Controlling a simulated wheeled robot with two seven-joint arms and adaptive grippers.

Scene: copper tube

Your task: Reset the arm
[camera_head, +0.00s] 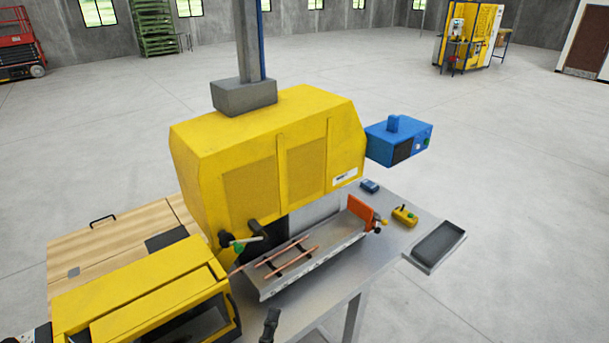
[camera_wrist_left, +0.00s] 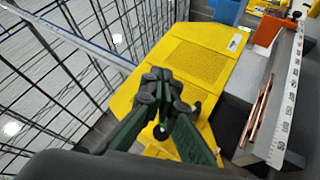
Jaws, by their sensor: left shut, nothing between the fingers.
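The copper tubes (camera_wrist_left: 258,110) are also right of the fingers in the wrist view.
A large yellow machine (camera_head: 300,130) stands behind the tray, with a blue box (camera_head: 400,140) at its right. An orange plate (camera_head: 360,210) closes the tray's far end. A grey bin (camera_head: 438,243) sits at right. A lower yellow unit (camera_head: 145,300) is at left.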

